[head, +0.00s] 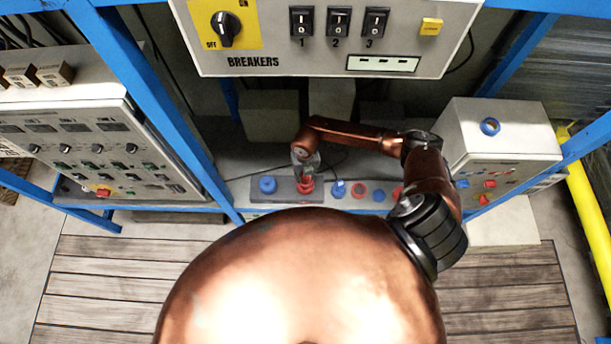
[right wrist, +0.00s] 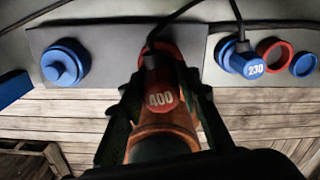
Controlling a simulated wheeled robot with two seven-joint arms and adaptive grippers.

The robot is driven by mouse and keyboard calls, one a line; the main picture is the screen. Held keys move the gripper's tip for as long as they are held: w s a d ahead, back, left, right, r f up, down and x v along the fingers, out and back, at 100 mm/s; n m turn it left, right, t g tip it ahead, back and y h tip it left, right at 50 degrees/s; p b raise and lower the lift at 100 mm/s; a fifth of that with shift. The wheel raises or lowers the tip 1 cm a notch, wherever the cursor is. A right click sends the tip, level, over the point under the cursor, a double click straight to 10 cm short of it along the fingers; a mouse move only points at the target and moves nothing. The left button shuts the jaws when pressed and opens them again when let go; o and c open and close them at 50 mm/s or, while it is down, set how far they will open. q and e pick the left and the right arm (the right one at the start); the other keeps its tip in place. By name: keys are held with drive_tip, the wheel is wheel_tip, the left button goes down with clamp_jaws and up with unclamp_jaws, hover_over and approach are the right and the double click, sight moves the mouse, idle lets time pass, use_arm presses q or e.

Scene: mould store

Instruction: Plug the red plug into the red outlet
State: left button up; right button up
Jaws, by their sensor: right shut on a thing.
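The red plug (right wrist: 160,98), marked 400, is between the fingers of my right gripper (right wrist: 160,112), which is shut on it. A black cable runs up from the plug. In the head view my right gripper (head: 305,168) is over the grey plate (head: 286,193) on the low shelf. The red outlet (head: 306,187) shows as a red patch right at the gripper. In the right wrist view the plug covers most of the outlet. Whether the plug is seated in it or only in front of it, I cannot tell. My left gripper is not in view.
A blue capped outlet (right wrist: 65,64) is left on the same plate. To the right are a blue plug (right wrist: 240,60) marked 230, a red ring (right wrist: 264,51) and a blue ring (right wrist: 303,65). A breaker box (head: 330,50) hangs above. A grey box (head: 500,130) stands right.

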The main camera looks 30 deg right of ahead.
drive_tip(key=shift+f+b, duration=1.1)
drive_tip(key=shift+f, duration=0.55)
idle(0.8)
drive_tip(key=o, duration=1.3)
drive_tip(key=shift+o, duration=0.5)
drive_tip(key=o, duration=0.3)
drive_tip(key=shift+o, duration=0.2)
drive_tip(key=shift+r, duration=0.1)
drive_tip(key=shift+r+p, duration=3)
drive_tip(key=shift+r, duration=0.75)
